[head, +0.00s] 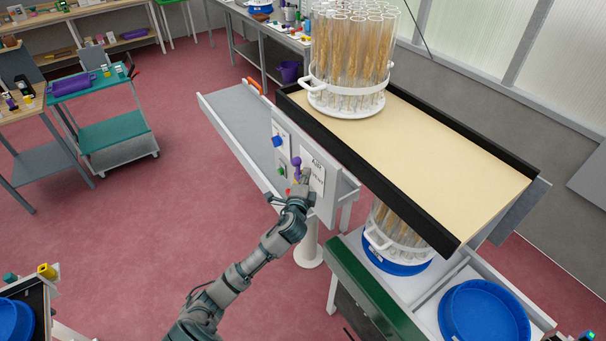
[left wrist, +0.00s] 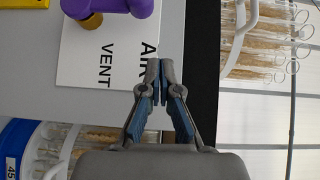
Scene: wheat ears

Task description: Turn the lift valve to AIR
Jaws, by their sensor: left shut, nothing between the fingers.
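The lift valve's purple handle (head: 296,163) is on the pale panel below the wheat table, and it also shows at the top left of the left wrist view (left wrist: 138,8). A brass-coloured part (left wrist: 92,21) sits by the handle. A white label card (head: 317,177) with AIR and VENT lies beside it; the card is large in the wrist view (left wrist: 88,72). My left gripper (left wrist: 159,63) is shut and empty, its tips in front of the card's edge near the word AIR, apart from the handle. In the head view my left gripper (head: 304,178) hides part of the panel.
A rack of glass tubes with wheat ears (head: 348,60) stands on the black-edged table (head: 420,150). A second rack (head: 398,232) stands below it over a blue base. A blue basin (head: 484,312) is at lower right. A blue knob (head: 278,141) is on the panel. Open floor lies left.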

